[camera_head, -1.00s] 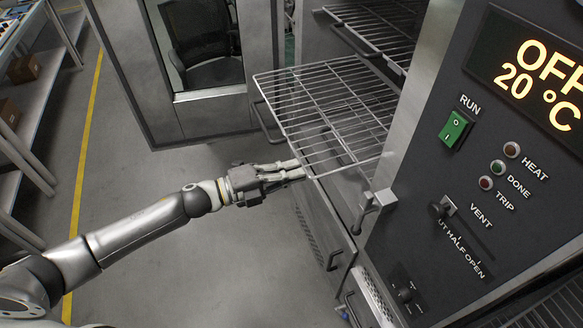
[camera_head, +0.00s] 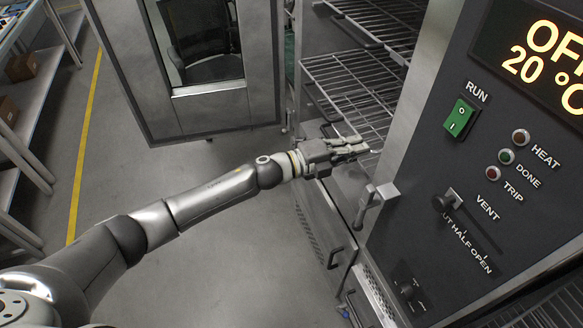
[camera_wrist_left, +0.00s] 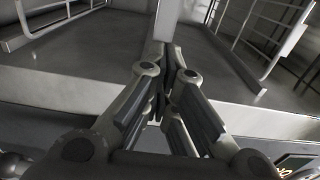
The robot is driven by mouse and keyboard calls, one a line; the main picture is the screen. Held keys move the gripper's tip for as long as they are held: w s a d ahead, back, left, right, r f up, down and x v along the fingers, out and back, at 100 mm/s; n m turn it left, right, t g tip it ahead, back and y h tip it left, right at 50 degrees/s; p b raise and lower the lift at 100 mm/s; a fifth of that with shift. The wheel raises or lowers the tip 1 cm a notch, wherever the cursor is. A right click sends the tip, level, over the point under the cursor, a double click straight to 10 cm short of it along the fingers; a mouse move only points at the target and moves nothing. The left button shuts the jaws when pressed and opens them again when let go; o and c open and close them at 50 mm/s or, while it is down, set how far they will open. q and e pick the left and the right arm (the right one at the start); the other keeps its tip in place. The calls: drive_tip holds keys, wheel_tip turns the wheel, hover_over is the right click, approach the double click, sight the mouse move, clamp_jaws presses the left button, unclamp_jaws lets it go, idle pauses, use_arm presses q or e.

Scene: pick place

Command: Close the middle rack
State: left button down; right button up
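The middle rack (camera_head: 352,84), a silver wire shelf, sits inside the oven chamber, its near edge close to the door opening. My left gripper (camera_head: 370,149) is at the opening, by the near right end of the rack, fingers pointing into the chamber. Its fingers also show in the left wrist view (camera_wrist_left: 171,75), where the tips are together with nothing seen between them. Whether they touch the rack is unclear. My right gripper is not in view.
An upper wire rack (camera_head: 385,25) is above. The open oven door (camera_head: 210,110) with its window stands at the left. A latch (camera_head: 376,200) juts from the frame beside the control panel (camera_head: 490,190). Clear floor lies left of my arm.

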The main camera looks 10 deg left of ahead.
sight(382, 138)
use_arm(q)
drive_tip(key=b+x, duration=0.2)
drive_tip(key=x, duration=0.5)
drive_tip(key=shift+w+d, duration=0.25)
drive_tip(key=shift+d, duration=0.05)
drive_tip(key=shift+r, duration=0.25)
